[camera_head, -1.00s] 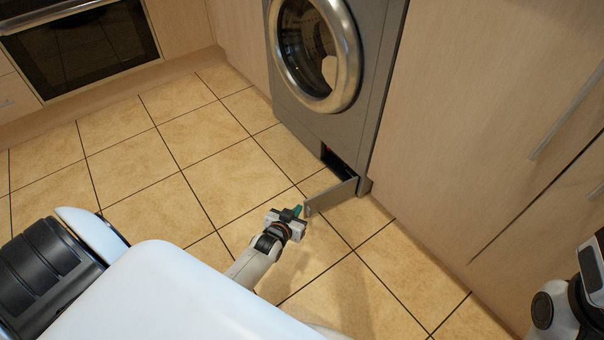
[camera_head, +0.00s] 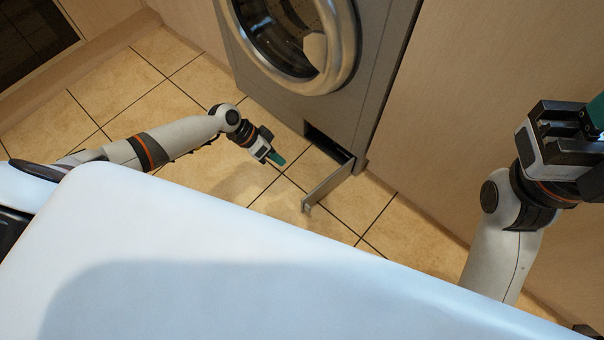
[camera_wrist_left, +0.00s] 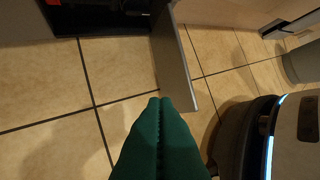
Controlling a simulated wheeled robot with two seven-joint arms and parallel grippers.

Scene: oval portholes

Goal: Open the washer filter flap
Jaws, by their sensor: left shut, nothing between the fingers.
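The grey washer (camera_head: 372,75) stands at the back with its round door above. Its filter flap (camera_head: 328,187) is swung wide open at the bottom front, sticking out over the floor. The dark filter recess (camera_head: 322,142) shows behind it. My left gripper (camera_head: 277,160) is shut and empty, left of the flap and in front of the recess, apart from the flap in the head view. In the left wrist view, the green fingers (camera_wrist_left: 160,105) are together beside the flap (camera_wrist_left: 180,65); the recess (camera_wrist_left: 100,14) is at the top. My right gripper (camera_head: 594,115) is cut off by the right edge.
Wooden cabinet fronts (camera_head: 480,110) stand right of the washer, and an oven (camera_head: 30,40) is at the far left. Tiled floor (camera_head: 190,85) is clear left of my left gripper. My white body covers the lower part of the head view.

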